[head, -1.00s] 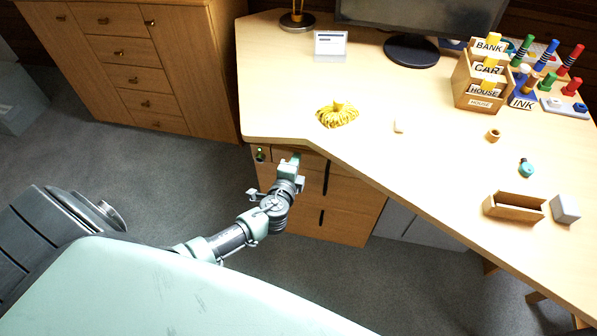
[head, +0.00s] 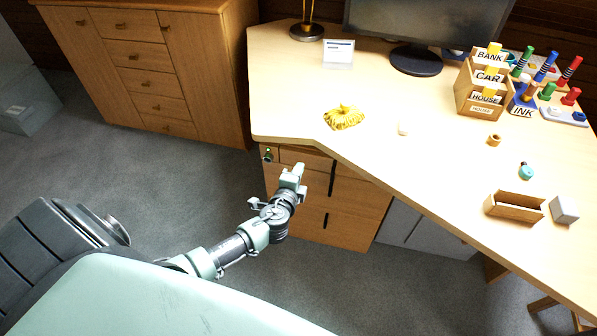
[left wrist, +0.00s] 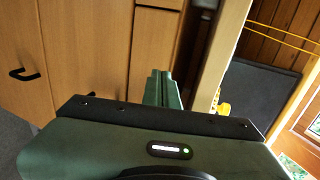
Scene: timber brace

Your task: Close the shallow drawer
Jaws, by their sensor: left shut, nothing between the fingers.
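The shallow drawer (head: 307,158) is the top front of the wooden drawer unit (head: 348,210) under the desk's left corner. Its front looks about flush with the unit, with no clear gap; part of it is hidden behind my gripper. My left gripper (head: 293,174) is just in front of it, shut and empty, and looks slightly apart from it. In the left wrist view, the shut fingers (left wrist: 163,88) point at the narrow drawer front (left wrist: 154,45). My right gripper is in neither view.
The desk top (head: 400,165) overhangs the unit. A small panel with a green light (head: 267,154) is left of the drawer. Deeper fronts with dark handles lie below. A wooden cabinet (head: 205,75) stands at the back left. Open floor (head: 190,185) lies between.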

